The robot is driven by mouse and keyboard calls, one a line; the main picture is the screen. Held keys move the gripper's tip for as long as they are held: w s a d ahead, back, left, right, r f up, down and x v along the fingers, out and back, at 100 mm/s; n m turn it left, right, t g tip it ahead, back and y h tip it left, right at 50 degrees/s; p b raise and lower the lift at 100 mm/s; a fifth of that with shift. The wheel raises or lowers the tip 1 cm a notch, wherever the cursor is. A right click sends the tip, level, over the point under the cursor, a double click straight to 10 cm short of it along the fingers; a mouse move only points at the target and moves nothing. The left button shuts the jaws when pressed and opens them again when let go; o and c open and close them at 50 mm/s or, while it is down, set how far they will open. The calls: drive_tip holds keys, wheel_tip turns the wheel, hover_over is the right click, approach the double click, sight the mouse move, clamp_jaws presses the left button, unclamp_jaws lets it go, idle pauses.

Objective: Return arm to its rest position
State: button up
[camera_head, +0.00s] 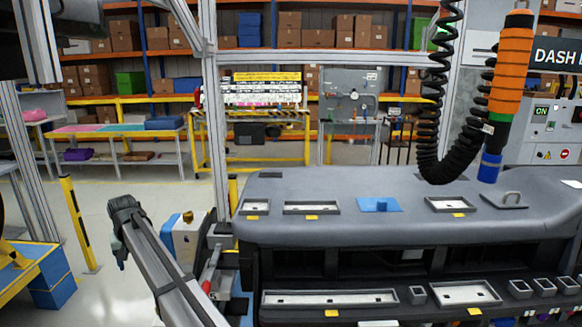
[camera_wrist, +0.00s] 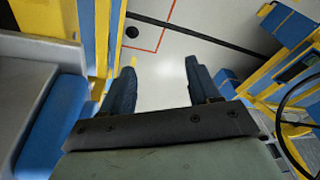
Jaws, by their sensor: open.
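My gripper (camera_wrist: 160,66) shows in the wrist view with its two dark blue fingers apart. Nothing is between them, and pale floor shows past the gap. In the head view my arm reaches up from the bottom edge to a dark end, left of the grey dashboard module (camera_head: 300,190) and apart from its top. The dashboard has several framed recesses with yellow tags. A blue piece (camera_head: 378,204) and a grey plate with a handle (camera_head: 502,199) are on its top. The fingertips are too small to tell clearly in the head view.
A black coiled hose and an orange tool (camera_head: 508,75) hang over the dashboard's right side. A metal post (camera_head: 213,110) stands behind my arm. A yellow-black post (camera_head: 80,223) and a blue-yellow platform (camera_head: 30,280) are at left. Open floor (camera_head: 115,275) lies between.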

drive_tip(key=s+d+f+h, duration=0.1)
drive_tip(key=s+d+f, duration=0.35)
drive_tip(key=f, duration=0.75)
drive_tip(key=s+d+f+g+h, duration=0.1)
drive_tip(key=s+d+f, duration=0.1)
drive_tip(key=s+f, duration=0.75)
drive_tip(key=s+d+f+h, duration=0.1)
drive_tip(key=s+d+f, duration=0.35)
drive_tip(key=f, duration=0.85)
drive_tip(key=s+d+f+m+g, duration=0.15)
drive_tip(key=d+f, duration=0.35)
drive_tip(key=d, duration=0.6)
drive_tip(key=s+d+f+g, duration=0.15)
drive_tip(key=d+f, duration=0.35)
drive_tip(key=d, duration=0.7)
drive_tip(key=s+d+f+m+g, duration=0.1)
drive_tip(key=s+d+f, duration=0.3)
drive_tip(key=d, duration=0.7)
drive_tip(key=s+d+f+m+g, duration=0.1)
drive_tip(key=s+d+f, duration=0.1)
drive_tip(key=s+d, duration=0.8)
drive_tip(key=s+d+f+m+g+y, duration=0.1)
drive_tip(key=s+d+f+m+g, duration=0.1)
drive_tip(key=s+d, duration=0.8)
drive_tip(key=shift+s+f+g, duration=0.3)
drive_tip(key=shift+s, duration=0.7)
drive_tip(key=shift+d, duration=0.1)
